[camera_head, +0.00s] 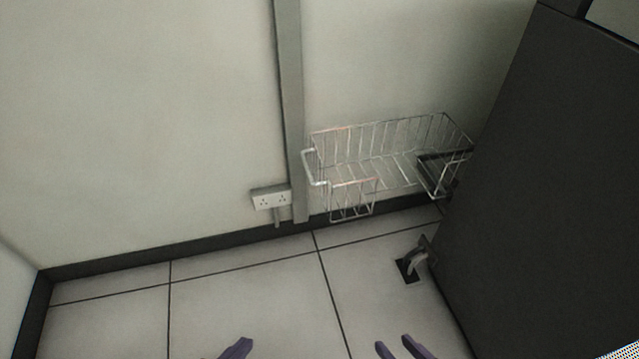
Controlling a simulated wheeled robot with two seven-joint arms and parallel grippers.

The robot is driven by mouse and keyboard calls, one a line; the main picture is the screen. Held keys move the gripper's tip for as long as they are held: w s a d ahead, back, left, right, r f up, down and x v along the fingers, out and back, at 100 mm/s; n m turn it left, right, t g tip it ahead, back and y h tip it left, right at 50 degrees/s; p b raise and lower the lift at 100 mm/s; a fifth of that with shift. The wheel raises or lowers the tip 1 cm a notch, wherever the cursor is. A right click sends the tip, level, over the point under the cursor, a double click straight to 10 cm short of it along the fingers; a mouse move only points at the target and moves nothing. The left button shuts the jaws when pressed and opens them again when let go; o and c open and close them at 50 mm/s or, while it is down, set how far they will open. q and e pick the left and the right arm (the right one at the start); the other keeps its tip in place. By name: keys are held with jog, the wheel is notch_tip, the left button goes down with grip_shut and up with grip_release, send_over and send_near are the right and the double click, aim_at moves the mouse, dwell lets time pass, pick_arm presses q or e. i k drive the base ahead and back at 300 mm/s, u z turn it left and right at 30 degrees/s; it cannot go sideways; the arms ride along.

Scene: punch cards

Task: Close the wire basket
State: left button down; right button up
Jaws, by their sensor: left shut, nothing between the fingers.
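The silver wire basket (378,181) is on the back wall, low and to the right of a grey vertical post. Its long back and floor are thin wire bars. A smaller wire pocket (353,198) hangs at its front left. A dark frame (430,160) overlaps its right end. My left gripper (237,347) shows only its tips at the bottom edge, shut and empty. My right gripper (399,348) is at the bottom edge, with two fingers apart and nothing seen between them. Both are well apart from the basket in the picture.
A large dark cabinet (545,190) fills the right side, close to the basket's right end. A small fitting (415,260) sits by its lower edge. A white socket (271,198) is left of the post (291,110).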

aim_at(317, 184)
jog(key=z, duration=0.35)
jog(key=i, duration=1.05)
jog(key=u, duration=0.25)
